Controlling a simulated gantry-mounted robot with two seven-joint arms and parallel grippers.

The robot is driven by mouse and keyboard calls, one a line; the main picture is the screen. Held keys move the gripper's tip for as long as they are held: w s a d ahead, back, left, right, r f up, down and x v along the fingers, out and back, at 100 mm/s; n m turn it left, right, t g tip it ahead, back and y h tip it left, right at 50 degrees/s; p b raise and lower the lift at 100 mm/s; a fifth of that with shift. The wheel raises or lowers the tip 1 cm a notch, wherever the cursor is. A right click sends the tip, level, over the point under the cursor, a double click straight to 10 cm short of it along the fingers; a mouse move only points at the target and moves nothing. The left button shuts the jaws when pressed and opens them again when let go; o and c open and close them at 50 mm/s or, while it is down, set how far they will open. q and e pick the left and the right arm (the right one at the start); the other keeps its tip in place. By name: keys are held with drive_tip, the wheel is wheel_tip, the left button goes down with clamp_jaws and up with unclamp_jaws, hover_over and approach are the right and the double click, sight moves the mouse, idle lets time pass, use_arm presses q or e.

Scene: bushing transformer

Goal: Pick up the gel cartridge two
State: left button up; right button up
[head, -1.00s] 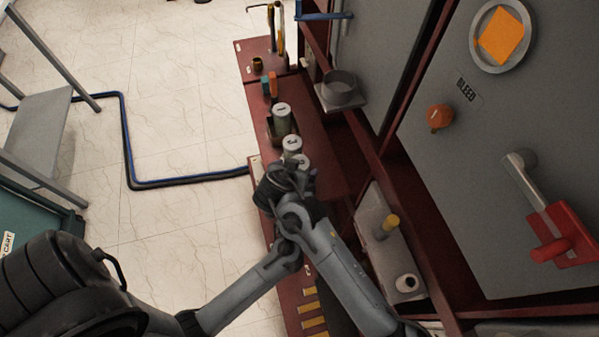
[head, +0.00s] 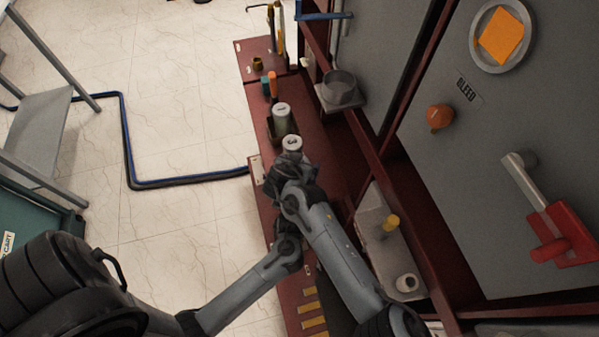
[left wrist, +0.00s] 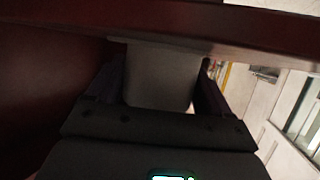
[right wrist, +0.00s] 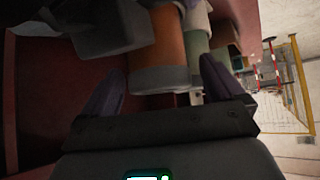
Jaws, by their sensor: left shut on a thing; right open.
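In the head view, two upright cartridges with pale numbered caps stand on the dark red shelf (head: 325,160): a far one (head: 282,120) and a nearer one (head: 291,143). Gel cartridge two cannot be made out in the head view; my right gripper (head: 288,165) covers the area just nearer. In the right wrist view, my right gripper (right wrist: 160,75) is open, with an orange cylinder (right wrist: 168,50) just ahead between its fingers. A greenish cylinder (right wrist: 198,55) stands beside it. In the left wrist view, my left gripper (left wrist: 157,88) is shut on a plain grey piece (left wrist: 160,72).
An orange and a teal small item (head: 272,85) stand farther along the shelf. A grey cup (head: 341,88) sits on a bracket to the right. A tall grey panel with a red handle (head: 550,238) rises at right. Open tiled floor lies left.

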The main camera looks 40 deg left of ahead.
drive_tip(key=c, duration=1.6)
wheel_tip(320, 180, up, 12)
drive_tip(key=s+d, duration=0.4)
drive_tip(key=d, duration=0.3)
drive_tip(key=s+d, duration=0.5)
drive_tip(key=d, duration=0.3)
drive_tip(key=shift+s+d, duration=0.15)
drive_tip(key=shift+s, duration=0.1)
use_arm(q)
drive_tip(key=o, duration=1)
use_arm(e)
drive_tip(key=shift+r, duration=0.1)
